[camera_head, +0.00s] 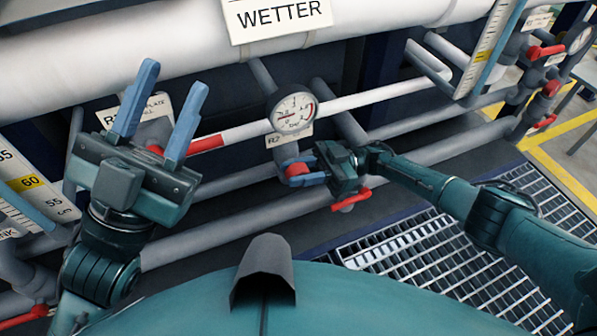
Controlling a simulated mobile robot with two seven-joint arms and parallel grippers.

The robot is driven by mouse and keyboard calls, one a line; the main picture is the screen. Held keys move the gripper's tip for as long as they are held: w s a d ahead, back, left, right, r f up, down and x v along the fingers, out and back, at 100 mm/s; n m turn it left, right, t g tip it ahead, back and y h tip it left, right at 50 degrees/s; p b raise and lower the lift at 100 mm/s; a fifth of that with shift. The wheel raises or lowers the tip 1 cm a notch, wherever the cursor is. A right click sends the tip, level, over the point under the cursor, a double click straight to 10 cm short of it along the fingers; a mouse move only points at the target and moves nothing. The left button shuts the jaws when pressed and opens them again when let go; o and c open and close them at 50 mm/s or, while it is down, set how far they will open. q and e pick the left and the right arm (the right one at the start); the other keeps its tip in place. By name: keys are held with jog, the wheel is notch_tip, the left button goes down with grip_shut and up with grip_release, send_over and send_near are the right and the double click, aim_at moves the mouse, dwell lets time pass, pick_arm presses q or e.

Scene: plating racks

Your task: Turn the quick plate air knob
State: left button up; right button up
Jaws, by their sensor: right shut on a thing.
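A red knob (298,169) sits on the pipework below a round dial gauge (293,112). My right gripper (298,171) is shut on this knob, with its blue fingers on either side of it. The tag under the gauge (290,136) is partly legible, and I cannot read the knob's full name. My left gripper (175,76) is open and empty, with its blue fingers pointing up.
A red lever (351,200) is just below my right gripper. A white pipe with a red end (206,143) runs behind. More red valve handles (546,51) are at right. Floor grating (430,262) lies at lower right.

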jog(key=o, duration=0.7)
